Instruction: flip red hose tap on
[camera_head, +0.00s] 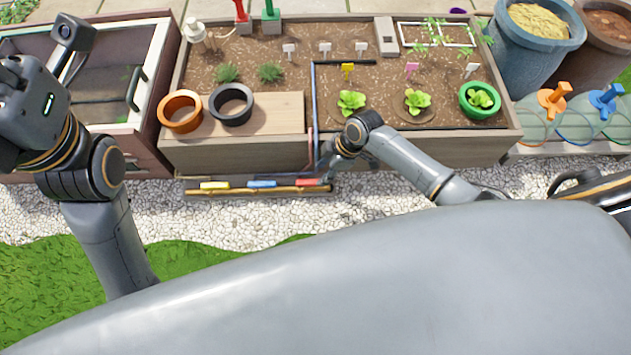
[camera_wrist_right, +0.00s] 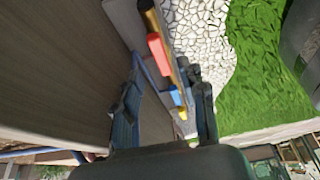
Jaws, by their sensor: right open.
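The red hose tap (camera_head: 307,182) is a small red handle at the right end of a low pipe shelf on the planter's front. It also shows in the right wrist view (camera_wrist_right: 158,54), on a brass-coloured pipe, beyond my fingers. My right gripper (camera_head: 326,174) is beside the red tap, at its right. In the wrist view the right gripper (camera_wrist_right: 167,108) has its two fingers apart, with the tap row seen past the gap. I cannot tell whether a finger touches the tap. My left arm is at the left edge, but its fingers do not show.
A blue tap (camera_head: 262,184) and a yellow tap (camera_head: 214,185) sit left of the red one on the same shelf. The wooden planter (camera_head: 235,155) rises close behind. White gravel (camera_head: 245,217) lies open in front. Orange (camera_head: 181,124) and black pots stand above.

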